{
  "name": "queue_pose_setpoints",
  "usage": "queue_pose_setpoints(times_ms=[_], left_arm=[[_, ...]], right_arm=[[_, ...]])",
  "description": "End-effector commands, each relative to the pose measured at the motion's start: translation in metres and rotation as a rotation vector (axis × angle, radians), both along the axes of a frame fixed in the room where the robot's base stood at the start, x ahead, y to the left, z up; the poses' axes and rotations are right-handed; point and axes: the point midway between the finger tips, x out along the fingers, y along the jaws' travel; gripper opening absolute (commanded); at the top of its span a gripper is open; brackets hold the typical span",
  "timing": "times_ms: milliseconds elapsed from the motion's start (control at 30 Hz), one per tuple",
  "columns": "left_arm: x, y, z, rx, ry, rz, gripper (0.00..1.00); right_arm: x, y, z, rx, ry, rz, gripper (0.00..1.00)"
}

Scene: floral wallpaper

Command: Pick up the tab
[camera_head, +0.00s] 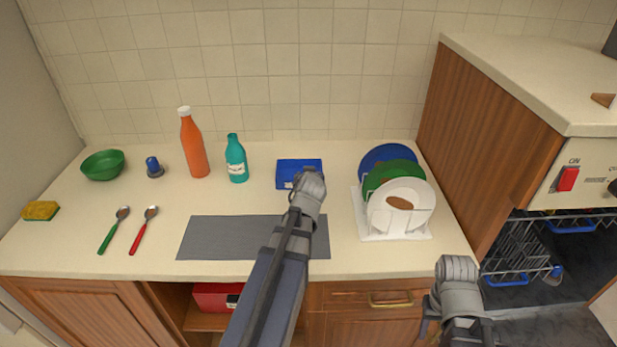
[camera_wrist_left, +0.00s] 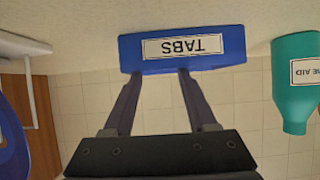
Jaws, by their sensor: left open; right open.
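The tab container is a blue box (camera_head: 290,168) with a white label, on the counter near the tiled wall. In the left wrist view the same box (camera_wrist_left: 232,47) shows upside down, its label reading TABS. My left gripper (camera_wrist_left: 158,76) is open there, its two fingertips at the near edge of the box, one toward each side. Whether they touch it I cannot tell. In the head view my left wrist covers the box's lower right corner and hides the fingers. My right gripper (camera_head: 455,325) is open and empty, low in front of the counter's right part.
A teal bottle (camera_head: 236,160) and an orange bottle (camera_head: 195,148) stand left of the box. A rack (camera_head: 362,228) with plates is right of it. A grey mat (camera_head: 215,238) lies in front. Farther right is an open dishwasher with a wire basket (camera_head: 515,250).

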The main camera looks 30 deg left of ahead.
Motion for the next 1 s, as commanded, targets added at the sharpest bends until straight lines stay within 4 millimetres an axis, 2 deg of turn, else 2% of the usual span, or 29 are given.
queue_pose_setpoints(times_ms=[400, 667, 1000], left_arm=[[0.038, 0.021, -0.025, 0.0, 0.0, 0.0, 0.57], [0.039, 0.022, -0.024, 0.0, 0.0, 0.0, 0.56], [0.039, 0.022, -0.024, -0.001, 0.0, 0.0, 0.18]], right_arm=[[0.0, 0.0, -0.025, 0.0, 0.0, 0.0, 0.5], [0.0, 0.0, -0.024, 0.0, 0.0, 0.0, 0.5], [0.0, 0.0, -0.024, 0.0, 0.0, 0.0, 0.5]])
